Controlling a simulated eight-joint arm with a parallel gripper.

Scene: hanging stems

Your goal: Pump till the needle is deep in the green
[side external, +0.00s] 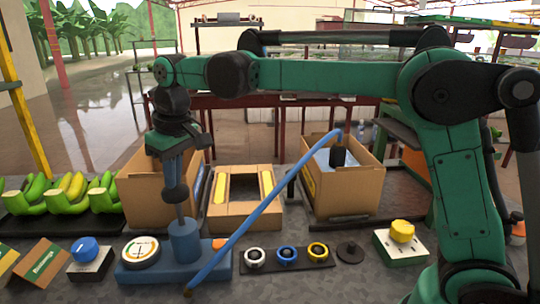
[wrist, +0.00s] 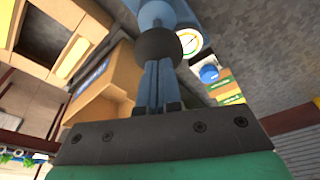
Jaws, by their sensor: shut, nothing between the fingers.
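The blue pump (side external: 185,243) stands upright on a blue base on the bench, with a round black knob (side external: 175,194) on top of its rod. The knob also shows in the wrist view (wrist: 158,47). The white round gauge (side external: 140,252) sits left of the pump and shows partly in the wrist view (wrist: 190,41); its needle is too small to read. My gripper (side external: 173,181) points down over the knob, its fingers shut together with nothing between them. The fingertips (wrist: 157,66) meet the top of the knob or stop just above it; I cannot tell which.
A blue hose (side external: 265,208) crosses in front of the pump toward a cardboard box (side external: 345,192) with a bag. Another open box (side external: 150,190) stands close behind my gripper. Green bananas (side external: 62,195), a blue knob (side external: 85,250), several rings (side external: 288,254) and a yellow button (side external: 402,231) lie around.

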